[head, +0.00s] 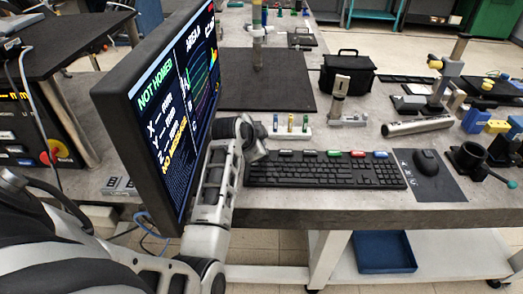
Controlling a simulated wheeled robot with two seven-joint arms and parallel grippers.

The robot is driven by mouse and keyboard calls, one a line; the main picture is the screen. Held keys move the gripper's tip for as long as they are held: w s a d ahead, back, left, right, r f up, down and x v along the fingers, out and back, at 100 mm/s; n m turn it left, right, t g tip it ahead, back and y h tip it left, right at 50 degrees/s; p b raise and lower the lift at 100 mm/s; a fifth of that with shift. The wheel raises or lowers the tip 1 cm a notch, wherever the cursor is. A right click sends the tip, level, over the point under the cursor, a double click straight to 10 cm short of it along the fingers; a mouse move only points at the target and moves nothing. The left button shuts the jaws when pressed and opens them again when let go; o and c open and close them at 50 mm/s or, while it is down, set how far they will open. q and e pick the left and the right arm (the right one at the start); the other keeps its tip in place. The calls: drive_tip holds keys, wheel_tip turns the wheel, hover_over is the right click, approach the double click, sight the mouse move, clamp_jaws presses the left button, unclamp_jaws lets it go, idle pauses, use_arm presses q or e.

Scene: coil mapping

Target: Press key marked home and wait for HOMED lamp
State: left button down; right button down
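A black keyboard (325,174) lies near the front edge of the grey table. A row of small tabs runs along its back edge, some dark, with a green tab (333,154) and a red tab (358,154); their markings are too small to read. A tilted monitor (160,115) on the left shows "NOT HOMED" in green near its top. My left arm passes in front of the monitor. Its gripper (257,148) is by the keyboard's back left corner; I cannot tell whether it touches. Its fingers are too small and overlapped to read. My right gripper is out of view.
A mouse (426,162) lies on a dark mat right of the keyboard. A small rack (290,131) with pegs stands behind the keyboard. A metal cylinder (417,126), black bag (347,72) and coloured fixtures fill the back right. A dark plate (262,88) lies behind the monitor.

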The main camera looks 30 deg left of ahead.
use_arm(q)
drive_tip(key=shift+f, duration=0.1)
idle(0.3)
drive_tip(key=shift+f, duration=0.35)
drive_tip(key=shift+f, duration=0.4)
idle(0.8)
drive_tip(key=shift+r+p, duration=0.75)
drive_tip(key=shift+r, duration=2.6)
